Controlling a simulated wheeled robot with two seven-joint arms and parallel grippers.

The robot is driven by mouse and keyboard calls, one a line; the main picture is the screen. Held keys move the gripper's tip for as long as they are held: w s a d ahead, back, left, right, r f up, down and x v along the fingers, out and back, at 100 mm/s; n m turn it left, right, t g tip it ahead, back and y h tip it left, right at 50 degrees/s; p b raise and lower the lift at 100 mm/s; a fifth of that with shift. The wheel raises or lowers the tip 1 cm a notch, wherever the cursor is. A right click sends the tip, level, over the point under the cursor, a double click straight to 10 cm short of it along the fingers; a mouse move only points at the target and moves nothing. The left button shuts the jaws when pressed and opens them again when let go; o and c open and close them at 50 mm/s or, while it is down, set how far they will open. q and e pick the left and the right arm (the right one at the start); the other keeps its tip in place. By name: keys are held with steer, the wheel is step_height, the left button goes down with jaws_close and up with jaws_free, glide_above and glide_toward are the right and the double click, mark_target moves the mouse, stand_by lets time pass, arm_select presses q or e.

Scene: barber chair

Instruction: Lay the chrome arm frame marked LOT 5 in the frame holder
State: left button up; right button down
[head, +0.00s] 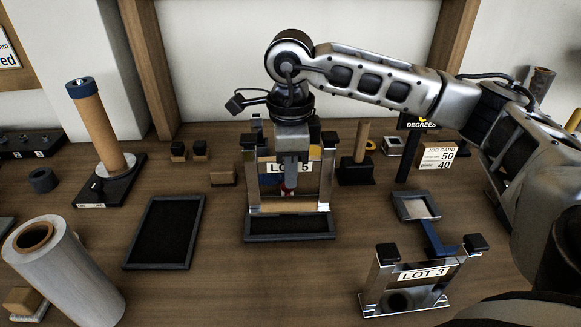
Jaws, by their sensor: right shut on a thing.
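The chrome arm frame marked LOT 5 (327,180) stands upright near the middle of the table, its white label partly covered by my gripper. My right gripper (290,182) points down and is shut on this frame at its upper middle. The frame's lower bar is over or at a dark-rimmed tray (290,238); I cannot tell whether it touches it. A second dark-rimmed tray (140,262) lies flat and empty to the left. No label shows which tray is the frame holder. My left gripper is not in view.
A chrome frame marked LOT 3 (424,275) stands at lower right, near a small tray (399,209). A post on a dark base (99,125) and a large grey roll (75,275) stand left. A job card (438,155) stands at right. Front middle table is clear.

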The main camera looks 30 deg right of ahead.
mark_target(290, 203)
steer(key=shift+f+b, duration=1.85)
steer(key=shift+f, duration=1)
steer(key=c, duration=1.4)
jaws_free()
steer(key=shift+o, duration=0.2)
step_height(290, 203, up, 16)
steer(key=shift+r+p, duration=0.1)
steer(key=shift+p, duration=0.95)
